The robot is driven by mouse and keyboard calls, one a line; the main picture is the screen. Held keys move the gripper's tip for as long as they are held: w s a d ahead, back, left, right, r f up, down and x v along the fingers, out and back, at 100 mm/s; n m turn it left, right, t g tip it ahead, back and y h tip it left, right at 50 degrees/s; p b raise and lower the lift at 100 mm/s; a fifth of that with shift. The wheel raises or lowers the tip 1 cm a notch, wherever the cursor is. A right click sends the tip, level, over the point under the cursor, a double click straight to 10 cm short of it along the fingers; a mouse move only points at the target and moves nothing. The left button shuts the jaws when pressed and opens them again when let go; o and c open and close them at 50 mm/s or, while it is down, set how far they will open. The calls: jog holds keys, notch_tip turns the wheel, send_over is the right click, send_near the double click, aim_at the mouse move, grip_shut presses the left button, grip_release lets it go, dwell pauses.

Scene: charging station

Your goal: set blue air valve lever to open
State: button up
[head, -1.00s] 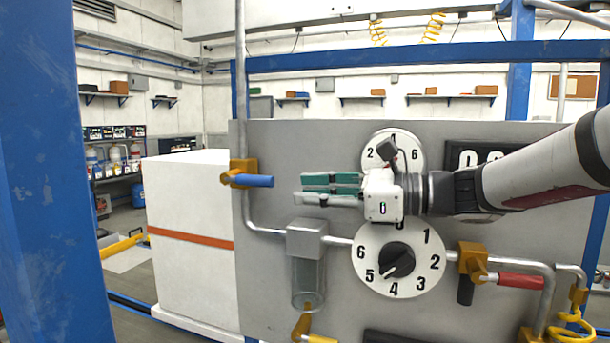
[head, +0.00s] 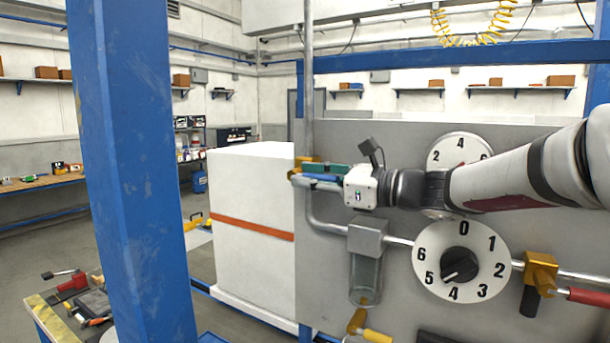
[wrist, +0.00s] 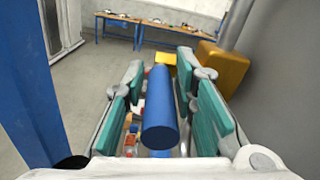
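The blue lever (head: 322,178) sticks out sideways from its brass valve (head: 306,165) on the vertical pipe at the panel's left edge. In the head view my gripper (head: 314,174) hides most of the lever. In the wrist view the blue lever (wrist: 160,110) lies lengthwise between the green-padded fingers of my gripper (wrist: 162,85), with the brass valve (wrist: 220,68) beyond at upper right. The fingers are open, one on each side of the lever, with visible gaps; I see no grip on it.
A grey panel (head: 400,312) carries a numbered dial (head: 433,268), a red lever (head: 590,297) and a yellow lever (head: 376,336). A blue post (head: 130,180) stands at left. A white cabinet (head: 255,190) stands behind the panel's left edge.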

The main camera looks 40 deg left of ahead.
jog(key=shift+a, duration=0.4)
jog(key=shift+c, duration=0.2)
grip_shut()
